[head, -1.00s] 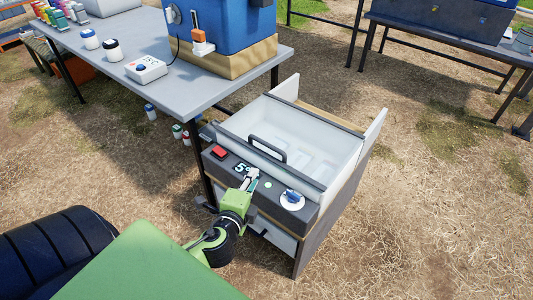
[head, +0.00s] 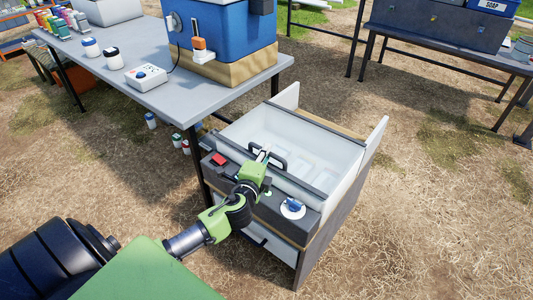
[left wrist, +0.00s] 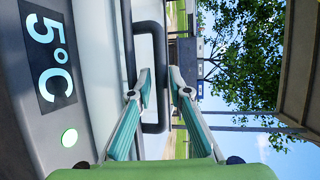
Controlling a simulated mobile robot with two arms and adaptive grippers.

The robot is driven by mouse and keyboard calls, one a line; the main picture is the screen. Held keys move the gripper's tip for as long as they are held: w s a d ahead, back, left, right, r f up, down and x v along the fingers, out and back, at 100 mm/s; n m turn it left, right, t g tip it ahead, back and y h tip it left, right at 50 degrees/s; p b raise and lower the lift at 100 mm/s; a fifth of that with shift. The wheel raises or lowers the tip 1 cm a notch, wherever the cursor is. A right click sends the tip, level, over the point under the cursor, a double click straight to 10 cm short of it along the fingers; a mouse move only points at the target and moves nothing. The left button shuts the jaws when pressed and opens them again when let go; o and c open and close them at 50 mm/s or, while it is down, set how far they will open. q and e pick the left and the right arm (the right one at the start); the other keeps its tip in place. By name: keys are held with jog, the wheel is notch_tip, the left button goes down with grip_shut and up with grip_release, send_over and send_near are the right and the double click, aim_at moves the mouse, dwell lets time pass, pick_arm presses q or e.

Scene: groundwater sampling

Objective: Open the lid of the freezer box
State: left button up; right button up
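The freezer box (head: 288,240) stands on the ground in the middle of the head view, with a grey front panel. Its pale interior shows, apparently through a clear lid (head: 300,150); I cannot tell for sure how the lid sits. A black handle (head: 281,159) is at the lid's front edge. In the left wrist view the handle (left wrist: 159,60) has its long bar between the fingertips of my left gripper (left wrist: 161,78). That gripper (head: 265,156) is open, and contact with the bar is not clear. My right gripper is out of view.
The front panel carries a red switch (head: 219,159), a dial (head: 293,207) and a 5°C display (left wrist: 50,58). A grey table (head: 190,100) with a blue cooler (head: 225,40) stands close behind to the left. Open straw-covered ground lies to the right.

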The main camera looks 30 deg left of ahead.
pick_arm(q)
jog(key=shift+w+a+f, duration=0.1)
jog(key=shift+w+a, duration=0.15)
jog(key=shift+w, duration=0.4)
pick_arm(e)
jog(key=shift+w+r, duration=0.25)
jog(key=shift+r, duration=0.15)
